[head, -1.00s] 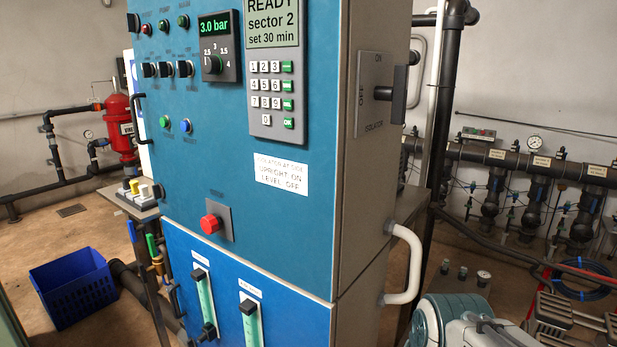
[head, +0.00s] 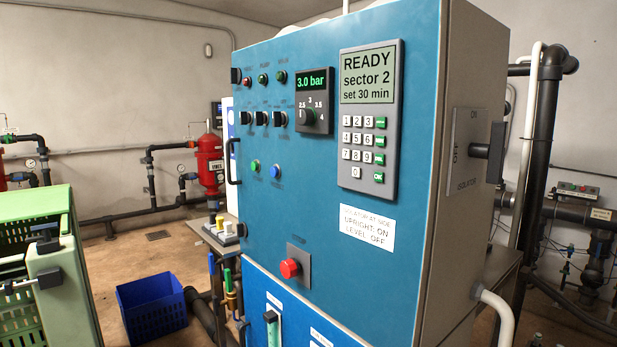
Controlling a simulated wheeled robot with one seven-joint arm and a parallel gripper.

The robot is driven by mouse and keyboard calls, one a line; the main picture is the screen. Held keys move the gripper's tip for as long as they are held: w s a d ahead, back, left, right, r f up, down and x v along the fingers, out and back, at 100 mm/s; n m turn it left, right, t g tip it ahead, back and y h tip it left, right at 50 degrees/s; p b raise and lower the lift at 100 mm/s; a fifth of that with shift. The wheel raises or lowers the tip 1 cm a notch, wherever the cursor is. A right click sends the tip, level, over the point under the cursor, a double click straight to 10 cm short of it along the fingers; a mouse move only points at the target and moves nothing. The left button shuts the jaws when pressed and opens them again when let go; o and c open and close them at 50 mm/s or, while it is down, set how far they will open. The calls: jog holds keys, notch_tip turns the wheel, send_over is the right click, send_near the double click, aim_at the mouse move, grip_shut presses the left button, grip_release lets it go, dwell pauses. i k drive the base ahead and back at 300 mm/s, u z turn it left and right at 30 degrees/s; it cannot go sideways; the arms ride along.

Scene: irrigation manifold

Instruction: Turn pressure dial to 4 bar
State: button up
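The pressure dial (head: 309,116) is a black round knob on a black panel, upper middle of the blue cabinet (head: 330,245) in the head view. Its scale shows 2.5, 3, 3.5 and 4, with 4 at the lower right. The green display (head: 311,80) above it reads 3.0 bar. The knob's pointer is too small to read surely. My gripper is not in view, and nothing touches or covers the dial.
Right of the dial is a keypad panel (head: 385,190) whose screen reads READY, sector 2, set 30 min. A red button (head: 290,268) sits below. The isolator handle (head: 496,152) projects from the cabinet's right side. Green crates (head: 38,205) stand left; a blue crate (head: 152,308) is on the floor.

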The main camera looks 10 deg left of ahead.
aim_at(307, 117)
jog(key=z, duration=0.05)
jog(key=k, duration=1.1)
jog(key=u, duration=0.85)
jog(key=i, duration=1.2)
jog(key=z, duration=0.75)
